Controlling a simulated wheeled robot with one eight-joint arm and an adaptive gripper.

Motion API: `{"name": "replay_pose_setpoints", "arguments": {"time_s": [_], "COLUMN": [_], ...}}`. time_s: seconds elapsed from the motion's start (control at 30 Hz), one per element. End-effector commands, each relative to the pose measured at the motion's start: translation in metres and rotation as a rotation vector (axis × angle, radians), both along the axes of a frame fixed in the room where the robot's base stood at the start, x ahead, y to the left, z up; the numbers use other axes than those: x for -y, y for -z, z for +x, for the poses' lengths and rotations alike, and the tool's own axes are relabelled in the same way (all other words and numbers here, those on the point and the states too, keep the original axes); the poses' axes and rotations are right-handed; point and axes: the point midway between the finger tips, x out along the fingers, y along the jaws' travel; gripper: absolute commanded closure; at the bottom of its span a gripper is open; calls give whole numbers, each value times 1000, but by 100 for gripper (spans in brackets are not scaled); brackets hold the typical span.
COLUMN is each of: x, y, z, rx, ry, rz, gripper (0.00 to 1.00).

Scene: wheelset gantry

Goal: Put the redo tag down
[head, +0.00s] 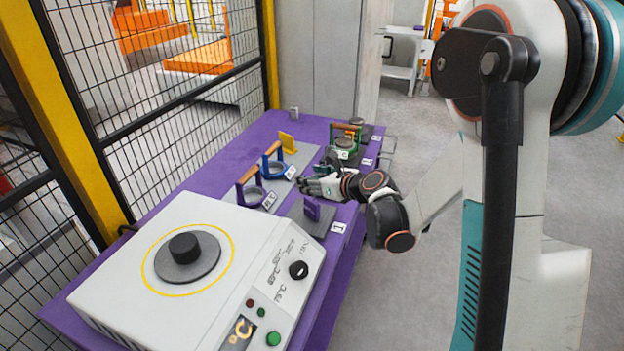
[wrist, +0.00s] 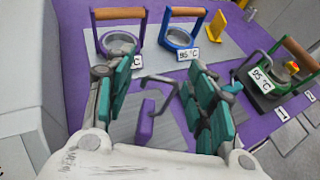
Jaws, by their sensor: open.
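A purple tag (head: 311,209) stands upright on a grey pad (head: 300,222) near the table's front edge, just behind the white heater. In the wrist view the purple tag (wrist: 146,121) shows between my fingers, with a bent grey rod beside it. A yellow tag (head: 288,142) stands at the back of the table, and it also shows in the wrist view (wrist: 217,25). No wording is legible, so I cannot tell which is the redo tag. My gripper (head: 318,187) is open above the purple tag; its teal fingers (wrist: 160,82) are apart and hold nothing.
A white heater (head: 190,270) fills the near table. Purple-framed (head: 250,187), blue-framed (head: 274,160) and green-framed (head: 345,141) ring holders with wooden handles stand on the purple table (head: 213,168). White number labels line its front edge. A mesh fence (head: 100,90) bounds the left.

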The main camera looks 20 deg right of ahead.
Motion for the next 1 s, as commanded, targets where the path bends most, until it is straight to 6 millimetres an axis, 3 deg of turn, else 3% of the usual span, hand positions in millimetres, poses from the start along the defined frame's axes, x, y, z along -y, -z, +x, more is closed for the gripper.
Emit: {"name": "replay_pose_setpoints", "arguments": {"time_s": [0.23, 0.7, 1.0], "x": [3, 39, 47], "y": [-7, -42, -49], "z": [-5, -80, -100], "rx": [0, 0, 1], "ry": [1, 3, 0], "rz": [0, 0, 0], "gripper": [50, 50, 50]}}
